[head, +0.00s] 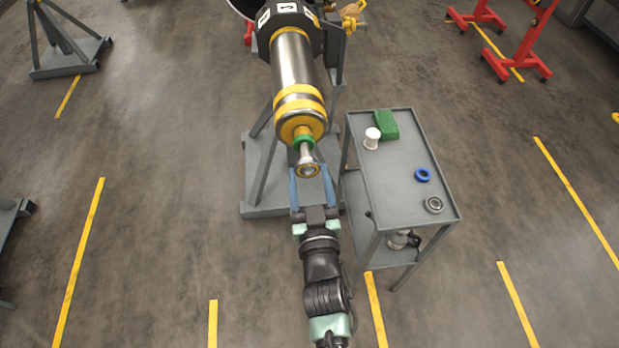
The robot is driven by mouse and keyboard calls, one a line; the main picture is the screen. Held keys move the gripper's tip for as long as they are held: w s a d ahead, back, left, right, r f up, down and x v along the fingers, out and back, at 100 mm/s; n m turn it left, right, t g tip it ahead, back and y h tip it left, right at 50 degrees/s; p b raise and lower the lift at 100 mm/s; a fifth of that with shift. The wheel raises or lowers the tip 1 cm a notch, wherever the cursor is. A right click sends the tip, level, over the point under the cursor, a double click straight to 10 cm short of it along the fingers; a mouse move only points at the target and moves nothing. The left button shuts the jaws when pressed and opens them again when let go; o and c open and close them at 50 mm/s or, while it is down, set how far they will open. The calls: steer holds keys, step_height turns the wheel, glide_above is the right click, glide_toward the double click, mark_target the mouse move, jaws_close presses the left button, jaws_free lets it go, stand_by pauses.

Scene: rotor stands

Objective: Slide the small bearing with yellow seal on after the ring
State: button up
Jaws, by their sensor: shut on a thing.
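The small bearing with the yellow seal (308,171) is held between the two blue fingers of my gripper (310,173). It is at the free end of the thin steel shaft (305,153), in line with it as I see it. I cannot tell whether it is around the shaft tip or just in front of it. A green ring (303,139) sits around the shaft farther in, against the yellow end of the large rotor body (298,95). Bare shaft shows between the green ring and the bearing.
A grey cart (398,200) stands close to the right of my gripper. On it are a green block (386,125), a white cylinder (372,138), a blue ring (423,175) and another bearing (433,205). The grey rotor stand (259,200) is below the shaft. Open floor lies to the left.

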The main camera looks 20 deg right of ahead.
mark_target(306, 156)
steer(key=shift+w, duration=0.25)
stand_by(0.3)
steer(key=shift+w+d, duration=0.2)
steer(key=shift+w, duration=0.15)
steer(key=shift+w, duration=0.1)
stand_by(0.4)
steer(key=shift+p+x, duration=0.75)
steer(key=shift+x, duration=0.4)
steer(key=shift+w+d, duration=0.2)
steer(key=shift+w, duration=0.4)
stand_by(0.4)
steer(key=o, duration=1.3)
steer(key=shift+o, duration=0.3)
steer(key=shift+s, duration=0.15)
